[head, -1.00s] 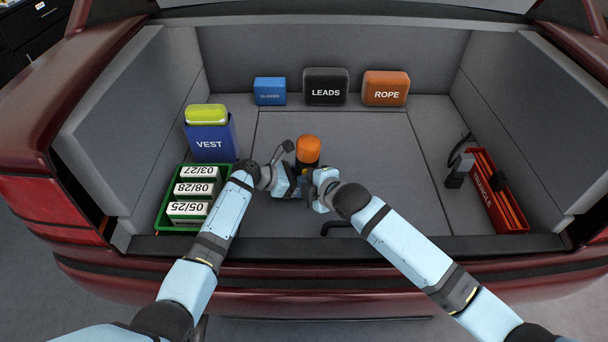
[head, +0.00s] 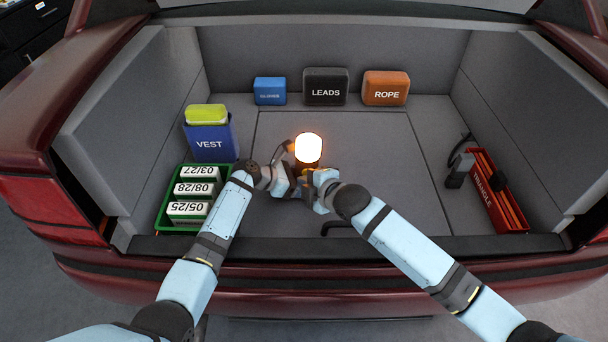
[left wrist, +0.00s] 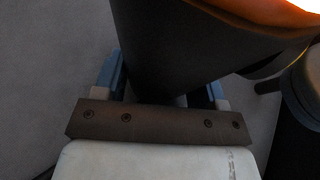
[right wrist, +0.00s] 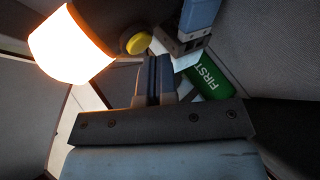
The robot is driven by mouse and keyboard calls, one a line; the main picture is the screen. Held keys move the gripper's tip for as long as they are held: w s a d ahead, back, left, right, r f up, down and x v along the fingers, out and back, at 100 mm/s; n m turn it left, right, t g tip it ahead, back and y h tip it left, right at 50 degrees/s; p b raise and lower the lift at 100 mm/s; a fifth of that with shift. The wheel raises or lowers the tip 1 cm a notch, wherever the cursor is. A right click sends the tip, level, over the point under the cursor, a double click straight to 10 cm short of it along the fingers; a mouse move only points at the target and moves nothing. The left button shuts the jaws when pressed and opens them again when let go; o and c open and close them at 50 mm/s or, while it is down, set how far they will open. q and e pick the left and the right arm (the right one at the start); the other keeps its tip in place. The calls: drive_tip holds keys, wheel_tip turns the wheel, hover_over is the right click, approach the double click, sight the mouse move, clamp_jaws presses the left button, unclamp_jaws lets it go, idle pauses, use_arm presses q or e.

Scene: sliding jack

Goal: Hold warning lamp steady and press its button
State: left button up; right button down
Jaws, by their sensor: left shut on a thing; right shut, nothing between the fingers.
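The warning lamp (head: 308,148) stands upright on the trunk floor, its dome glowing bright white-orange. Its dark body (left wrist: 185,45) fills the space between the fingers of my left gripper (left wrist: 165,85), which is shut on it. In the right wrist view the lit dome (right wrist: 70,45) is at upper left, with a yellow button (right wrist: 137,41) on the side of the body. My right gripper (right wrist: 155,75) is shut and empty, its fingertips close to the button; whether they touch it I cannot tell. In the head view, my right gripper (head: 312,174) is at the lamp's near side.
A green crate with dated boxes (head: 161,222) and a blue VEST bin (head: 209,143) are at left. Blue, black LEADS (head: 326,80) and orange ROPE (head: 386,77) cases line the back. A red TRIANGLE box (head: 497,205) is at right. The floor right of the lamp is clear.

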drive_tip(key=s, duration=0.6)
idle(0.3)
drive_tip(key=shift+a, duration=0.1)
use_arm(q)
drive_tip(key=o, duration=0.9)
